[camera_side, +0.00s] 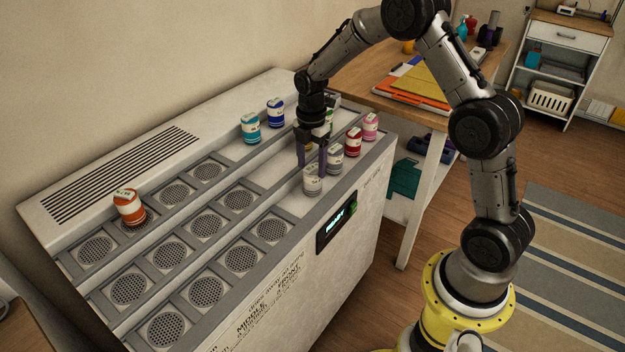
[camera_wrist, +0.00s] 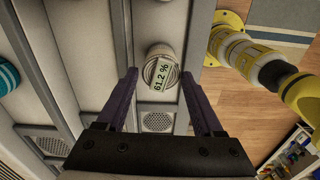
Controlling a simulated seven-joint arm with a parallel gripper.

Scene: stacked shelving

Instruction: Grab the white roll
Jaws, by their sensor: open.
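A white roll (camera_side: 312,182) stands upright on the front row of the stepped grey unit, near its right end. In the wrist view, the roll (camera_wrist: 159,55) shows from above, with a green label reading "61.2 %". My gripper (camera_side: 312,168) points down at it, fingers apart and empty. In the wrist view my gripper (camera_wrist: 160,80) has its two purple fingers on either side, with the roll just beyond the tips, in line with the gap. I cannot tell whether a finger touches it. A similar pale grey-white roll (camera_side: 335,160) stands just behind it.
A red roll (camera_side: 353,142) and a pink roll (camera_side: 370,126) continue the front row. Teal (camera_side: 251,128) and blue (camera_side: 275,112) rolls stand at the back, an orange one (camera_side: 129,208) at left. Several round grille slots are empty. A lit display (camera_side: 337,222) is on the unit's front.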

